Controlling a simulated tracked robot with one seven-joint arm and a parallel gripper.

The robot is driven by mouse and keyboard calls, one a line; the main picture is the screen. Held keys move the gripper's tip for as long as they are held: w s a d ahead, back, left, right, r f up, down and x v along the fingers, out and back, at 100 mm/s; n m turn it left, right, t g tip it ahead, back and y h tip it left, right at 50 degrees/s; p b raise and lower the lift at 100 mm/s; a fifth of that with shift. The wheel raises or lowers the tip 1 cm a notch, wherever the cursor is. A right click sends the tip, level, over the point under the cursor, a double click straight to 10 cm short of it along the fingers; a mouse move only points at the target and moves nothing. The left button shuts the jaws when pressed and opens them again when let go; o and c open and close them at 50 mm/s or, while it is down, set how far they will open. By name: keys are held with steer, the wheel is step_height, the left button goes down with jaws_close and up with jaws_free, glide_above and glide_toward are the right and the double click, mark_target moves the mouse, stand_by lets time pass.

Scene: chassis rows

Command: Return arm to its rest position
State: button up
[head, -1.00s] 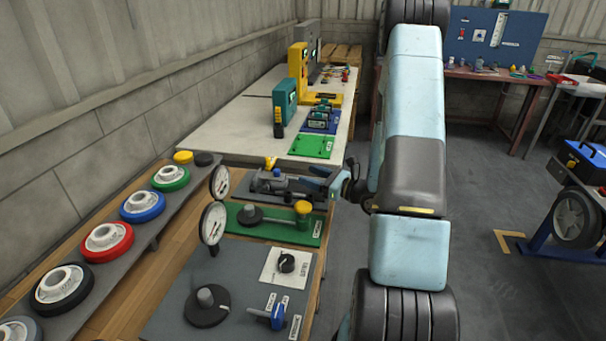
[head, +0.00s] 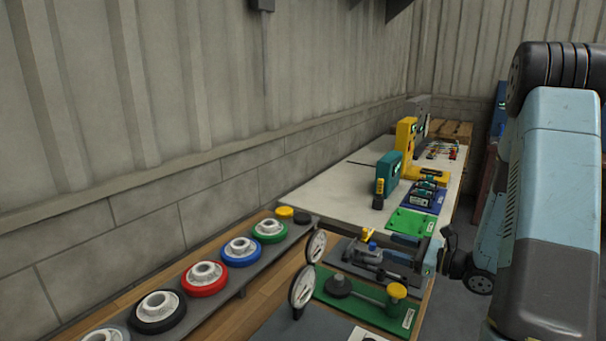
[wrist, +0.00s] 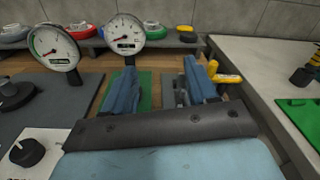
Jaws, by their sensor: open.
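My gripper (head: 393,248) has blue fingers and is at the right edge of the bench in the head view, over or beside a dark grey plate (head: 345,259) that carries a small fixture. In the wrist view its two fingers (wrist: 160,78) stand well apart with nothing between them. The grey plate shows behind the right finger and a green plate (wrist: 145,92) shows beside the left finger. My arm fills the right side of the head view, its forearm upright and bent at the elbow. Whether the fingers touch the fixture cannot be told.
Two round dial gauges (head: 303,286) stand left of the gripper. A green plate with a yellow knob (head: 397,290) lies in front. A pale table (head: 345,195) with tools stands behind. Open floor lies right of the bench.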

steer(key=s+a+r+n+g+h, duration=0.2)
steer(key=s+a+r+n+g, duration=0.3)
steer(key=s+n, duration=0.25)
steer(key=s+a+r+n+g+h, duration=0.2)
steer(key=s+a+r+n+g, duration=0.35)
steer(key=s+n, duration=0.2)
steer(key=s+d+r+n+t+h, duration=0.6)
steer(key=s+d+r+n+h, duration=0.1)
steer(key=s+r+h, duration=0.2)
steer(key=shift+s+d+r+n+h, duration=0.35)
steer(key=shift+r+h, duration=0.25)
steer(key=shift+r, duration=0.35)
steer(key=shift+c, duration=0.2)
